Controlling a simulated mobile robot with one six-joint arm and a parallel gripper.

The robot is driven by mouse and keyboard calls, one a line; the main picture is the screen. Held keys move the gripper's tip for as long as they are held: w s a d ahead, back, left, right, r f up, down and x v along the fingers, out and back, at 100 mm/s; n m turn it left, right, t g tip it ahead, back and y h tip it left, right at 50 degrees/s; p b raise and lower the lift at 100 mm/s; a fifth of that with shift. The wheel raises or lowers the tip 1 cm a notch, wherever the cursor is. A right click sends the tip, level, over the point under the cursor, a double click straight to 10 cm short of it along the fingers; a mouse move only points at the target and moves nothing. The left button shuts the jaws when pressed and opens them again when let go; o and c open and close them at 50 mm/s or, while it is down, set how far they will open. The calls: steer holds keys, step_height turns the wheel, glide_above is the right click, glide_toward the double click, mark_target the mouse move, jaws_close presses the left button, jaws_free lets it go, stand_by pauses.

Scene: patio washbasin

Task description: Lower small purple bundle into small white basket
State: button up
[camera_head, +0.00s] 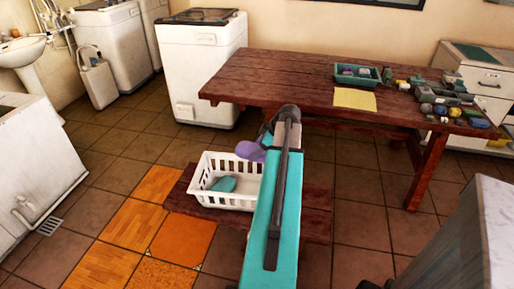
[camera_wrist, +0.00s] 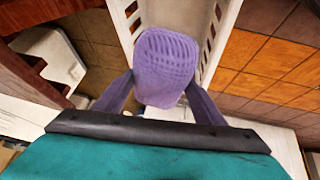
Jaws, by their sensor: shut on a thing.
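A small purple bundle (camera_head: 250,151) is held at the end of my arm, just above the right part of the white basket. In the wrist view the bundle (camera_wrist: 166,66) sits between the two purple-grey fingers of my gripper (camera_wrist: 162,88), which is shut on it. The small white basket (camera_head: 204,197) has slatted sides and stands on a low wooden bench. A teal bundle (camera_head: 222,184) lies inside it. In the wrist view the basket's slatted walls (camera_wrist: 215,35) flank the purple bundle.
The low bench (camera_head: 178,196) carries the basket. A wooden table (camera_head: 290,72) behind holds a green tray (camera_head: 343,80), a yellow sheet (camera_head: 354,99) and several small items. White washing machines (camera_head: 200,75) stand at the back left. Orange floor tiles (camera_head: 128,225) left of the bench are clear.

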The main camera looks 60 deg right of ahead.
step_height(320, 180, down, 8)
steer(key=b, duration=0.3)
steer(key=shift+f, duration=0.1)
stand_by(0.3)
steer(key=shift+w, duration=0.45)
steer(key=shift+f+b, duration=0.1)
steer(key=shift+b, duration=0.2)
stand_by(0.6)
step_height(320, 180, down, 14)
steer(key=b, duration=0.9)
steer(key=shift+r, duration=0.2)
stand_by(2.5)
steer(key=shift+f, duration=0.25)
stand_by(1.1)
